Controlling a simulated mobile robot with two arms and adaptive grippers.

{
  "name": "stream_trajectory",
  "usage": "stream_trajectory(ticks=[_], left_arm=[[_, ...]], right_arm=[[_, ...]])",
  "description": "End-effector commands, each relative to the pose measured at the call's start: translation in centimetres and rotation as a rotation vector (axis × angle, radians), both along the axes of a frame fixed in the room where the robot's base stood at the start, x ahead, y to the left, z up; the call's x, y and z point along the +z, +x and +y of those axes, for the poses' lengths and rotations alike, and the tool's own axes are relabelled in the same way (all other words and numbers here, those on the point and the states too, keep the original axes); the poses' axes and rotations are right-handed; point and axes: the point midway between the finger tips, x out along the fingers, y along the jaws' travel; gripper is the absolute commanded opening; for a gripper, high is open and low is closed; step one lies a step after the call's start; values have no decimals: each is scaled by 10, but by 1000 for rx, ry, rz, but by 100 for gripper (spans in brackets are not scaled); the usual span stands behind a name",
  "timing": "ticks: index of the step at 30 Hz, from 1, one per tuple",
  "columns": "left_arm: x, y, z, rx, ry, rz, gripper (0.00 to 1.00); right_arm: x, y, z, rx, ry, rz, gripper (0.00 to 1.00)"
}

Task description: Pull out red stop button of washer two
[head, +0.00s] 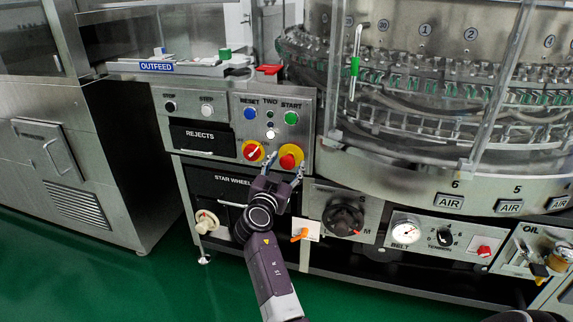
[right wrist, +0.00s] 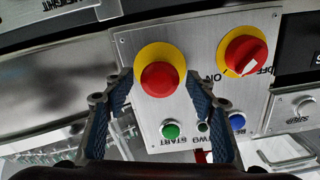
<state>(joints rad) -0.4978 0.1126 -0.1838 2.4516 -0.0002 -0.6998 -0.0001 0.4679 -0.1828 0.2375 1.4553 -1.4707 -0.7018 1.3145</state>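The red stop button (head: 288,161) is a round mushroom head on a yellow ring, on the steel panel marked TWO (head: 303,130). In the right wrist view, which shows the panel upside down, the red button (right wrist: 161,78) lies between my two fingertips. My right gripper (head: 282,171) is open, with one finger on each side of the button. I see a gap between the fingers and the red head, so it does not look gripped. Depth to the panel is hard to tell. My left gripper is not in view.
A red rotary switch (head: 253,151) on a yellow ring sits close left of the button. Blue RESET (head: 250,113) and green START (head: 291,118) buttons are above. A clear-walled rotary machine (head: 440,100) stands right. An orange-handled switch (head: 300,235) is below.

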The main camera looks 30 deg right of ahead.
Motion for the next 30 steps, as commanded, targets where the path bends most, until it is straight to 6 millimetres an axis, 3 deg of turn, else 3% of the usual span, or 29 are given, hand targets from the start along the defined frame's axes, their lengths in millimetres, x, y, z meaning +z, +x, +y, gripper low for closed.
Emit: stream_trajectory(ticks=[8,21,30], left_arm=[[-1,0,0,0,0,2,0],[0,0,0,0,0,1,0],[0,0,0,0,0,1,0]], right_arm=[[9,0,-1,-1,1,-6,51],[86,0,0,-1,0,-5,51],[100,0,0,0,1,1,51]])
